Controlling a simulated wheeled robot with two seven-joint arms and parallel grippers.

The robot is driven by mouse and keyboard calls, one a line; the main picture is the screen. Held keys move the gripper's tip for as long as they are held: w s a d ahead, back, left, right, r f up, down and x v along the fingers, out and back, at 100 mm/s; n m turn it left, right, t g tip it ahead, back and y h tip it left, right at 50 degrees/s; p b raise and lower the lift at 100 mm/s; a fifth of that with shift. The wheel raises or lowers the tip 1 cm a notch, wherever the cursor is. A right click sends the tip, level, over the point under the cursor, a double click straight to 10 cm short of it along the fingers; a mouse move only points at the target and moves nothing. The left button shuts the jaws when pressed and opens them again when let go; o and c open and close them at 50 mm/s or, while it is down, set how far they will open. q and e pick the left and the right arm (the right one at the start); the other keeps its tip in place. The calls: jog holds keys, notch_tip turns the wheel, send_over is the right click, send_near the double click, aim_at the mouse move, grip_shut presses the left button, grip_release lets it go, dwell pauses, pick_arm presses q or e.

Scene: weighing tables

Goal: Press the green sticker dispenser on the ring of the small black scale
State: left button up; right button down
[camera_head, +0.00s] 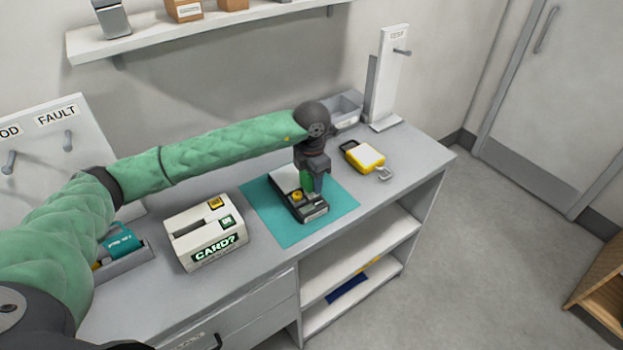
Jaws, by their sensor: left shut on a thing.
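The small black scale (313,212) lies on a teal mat (268,224) on the grey table, with a pale plate at its back left. My left gripper (311,186) points down over the scale and is shut on the green sticker dispenser (305,181), which is partly hidden by the fingers. A small yellow thing (297,196) shows on the scale just left of the fingers; I cannot tell whether it is the ring. Whether the dispenser touches the scale is also unclear. My right gripper is not in view.
A white box marked CARD? (206,236) stands left of the mat. A grey bin (346,108) and an upright white stand (390,80) are behind. A grey tray (128,262) is at the left.

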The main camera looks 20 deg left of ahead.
pick_arm(q)
jog(key=shift+b, duration=0.45)
dwell(0.8)
jog(key=shift+f+b, duration=0.55)
jog(key=shift+f, duration=0.05)
dwell(0.8)
jog(key=shift+f+b, duration=0.1)
jog(key=shift+b, duration=0.35)
dwell(2.1)
jog(key=shift+r+p, duration=0.5)
jog(key=shift+r, duration=3.15)
